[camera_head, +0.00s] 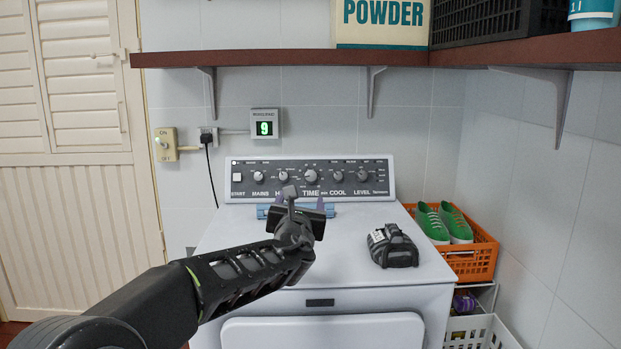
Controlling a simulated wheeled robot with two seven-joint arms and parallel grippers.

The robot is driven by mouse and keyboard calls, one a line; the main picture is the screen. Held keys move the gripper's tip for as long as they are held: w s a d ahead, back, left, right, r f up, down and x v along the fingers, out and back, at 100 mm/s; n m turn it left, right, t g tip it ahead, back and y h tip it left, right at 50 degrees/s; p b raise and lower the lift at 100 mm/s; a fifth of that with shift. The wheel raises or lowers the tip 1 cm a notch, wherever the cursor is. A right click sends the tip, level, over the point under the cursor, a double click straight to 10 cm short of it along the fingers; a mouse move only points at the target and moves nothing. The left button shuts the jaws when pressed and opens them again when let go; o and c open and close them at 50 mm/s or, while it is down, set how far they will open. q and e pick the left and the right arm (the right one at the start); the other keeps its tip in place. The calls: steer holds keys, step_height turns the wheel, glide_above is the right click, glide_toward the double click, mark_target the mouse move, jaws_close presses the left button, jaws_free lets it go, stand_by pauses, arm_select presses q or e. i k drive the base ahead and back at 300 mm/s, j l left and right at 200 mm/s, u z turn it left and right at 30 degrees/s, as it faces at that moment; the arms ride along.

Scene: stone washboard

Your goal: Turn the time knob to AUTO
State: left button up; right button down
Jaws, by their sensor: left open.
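The time knob (311,176) is a round silver knob on the dark control panel (377,178) at the back of the white washing machine. It sits above the printed word TIME, near the middle of the panel. Its pointer and the small marks around it are too small to read. My left gripper (300,201) is in front of the panel, a little below and left of the time knob in the picture. Its fingers are spread and empty, apart from the knob. My wrist hides part of the machine top and the panel's lower edge. My right gripper is out of view.
Other knobs flank the time knob, including COOL (338,176) and LEVEL (362,175). A dark grey bag-like object (393,247) lies on the machine top (360,220). An orange crate (475,262) with green shoes stands right. A brown shelf (300,58) overhangs the back.

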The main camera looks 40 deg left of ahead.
mark_target(310, 177)
steer(key=i+j, duration=1.2)
